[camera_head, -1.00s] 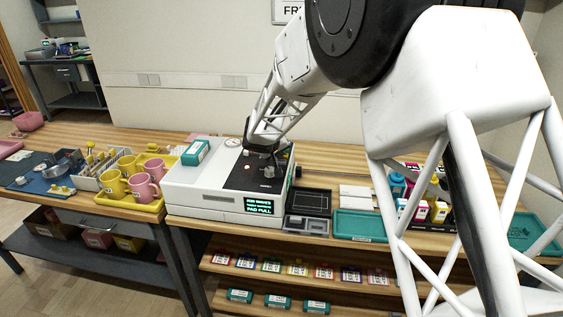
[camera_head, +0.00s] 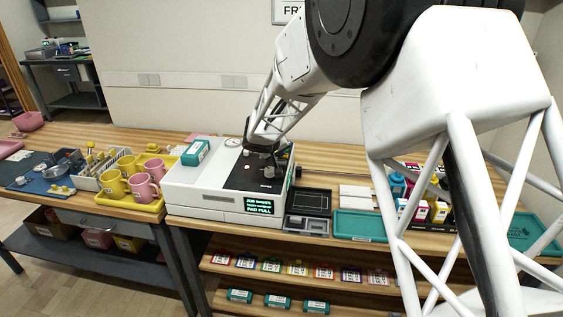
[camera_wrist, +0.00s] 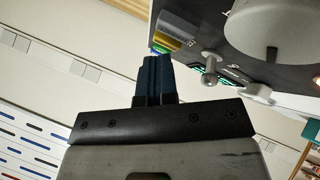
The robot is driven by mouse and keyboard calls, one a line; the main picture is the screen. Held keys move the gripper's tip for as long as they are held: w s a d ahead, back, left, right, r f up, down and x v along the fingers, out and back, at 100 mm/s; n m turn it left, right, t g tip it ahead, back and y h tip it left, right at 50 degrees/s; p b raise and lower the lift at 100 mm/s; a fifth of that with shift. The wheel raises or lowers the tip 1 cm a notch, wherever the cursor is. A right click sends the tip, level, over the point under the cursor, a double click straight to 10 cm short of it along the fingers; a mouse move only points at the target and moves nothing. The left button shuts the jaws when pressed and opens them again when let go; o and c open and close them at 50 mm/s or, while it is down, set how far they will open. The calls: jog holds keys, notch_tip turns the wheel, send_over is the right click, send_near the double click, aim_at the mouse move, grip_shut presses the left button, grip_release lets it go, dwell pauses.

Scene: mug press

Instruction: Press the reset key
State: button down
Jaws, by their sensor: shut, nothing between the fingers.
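A white machine (camera_head: 210,185) with a black top panel (camera_head: 243,178) stands on the bench. Its front display (camera_head: 259,206) is lit green, with a last line that appears to read "PAD FULL". My gripper (camera_head: 272,163) is over the panel's right part, pointing down. In the wrist view my gripper (camera_wrist: 153,60) is shut and empty. No reset label is readable.
A metal knob (camera_wrist: 210,68) and a large grey round part (camera_wrist: 272,30) are near the keys. A teal box (camera_head: 196,152) lies on the machine. Pink and yellow mugs stand in a yellow tray (camera_head: 128,204) to the left. Dark trays (camera_head: 311,201) lie to the right.

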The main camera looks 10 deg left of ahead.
aim_at(280, 161)
jog(key=shift+f, duration=0.9)
dwell(1.9)
jog(key=shift+r, duration=0.9)
jog(key=shift+r, duration=0.1)
jog(key=shift+r, duration=2.4)
jog(key=shift+d, duration=0.1)
